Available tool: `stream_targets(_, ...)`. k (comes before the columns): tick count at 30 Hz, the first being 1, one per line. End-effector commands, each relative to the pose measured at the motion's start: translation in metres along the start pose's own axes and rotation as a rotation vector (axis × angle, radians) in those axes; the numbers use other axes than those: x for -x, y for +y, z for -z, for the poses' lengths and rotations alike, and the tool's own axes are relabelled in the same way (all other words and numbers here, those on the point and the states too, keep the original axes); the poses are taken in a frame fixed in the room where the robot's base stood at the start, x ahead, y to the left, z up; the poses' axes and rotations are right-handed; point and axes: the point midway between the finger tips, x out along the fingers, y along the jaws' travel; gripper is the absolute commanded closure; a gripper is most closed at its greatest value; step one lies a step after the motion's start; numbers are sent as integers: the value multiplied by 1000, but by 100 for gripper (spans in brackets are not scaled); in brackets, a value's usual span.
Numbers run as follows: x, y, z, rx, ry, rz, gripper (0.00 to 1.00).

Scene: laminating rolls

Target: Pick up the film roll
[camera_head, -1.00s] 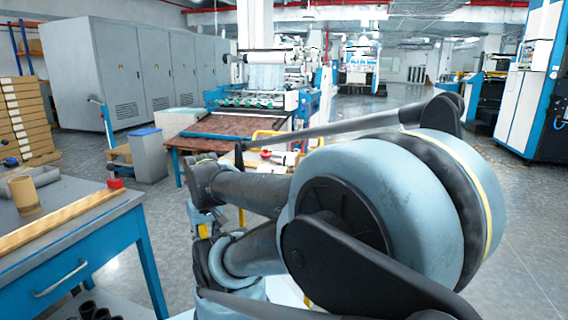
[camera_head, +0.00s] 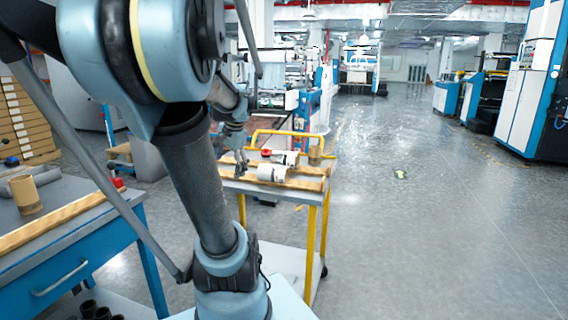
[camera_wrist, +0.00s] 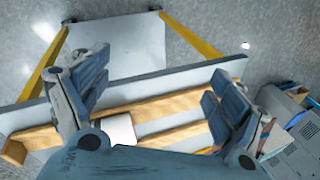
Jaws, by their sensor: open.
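A white film roll (camera_head: 272,173) lies on the wooden rails of a yellow-framed cart. A second white roll (camera_head: 288,157) with dark marks lies just behind it. A white roll (camera_wrist: 119,129) shows between the wooden rails near the left finger, partly hidden by my gripper's body. I cannot tell which roll this is.
The cart's wooden rails (camera_head: 300,182) run across its top. A red-ended item (camera_head: 266,153) and a brown core (camera_head: 315,155) are also there. A blue workbench (camera_head: 85,258) with a brown tube (camera_head: 25,195) stands at left. The floor at right is clear.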

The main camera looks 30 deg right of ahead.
Motion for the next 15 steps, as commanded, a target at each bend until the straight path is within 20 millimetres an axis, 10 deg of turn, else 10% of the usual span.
stream_targets(15,63,17,242,-887,51,173,12)
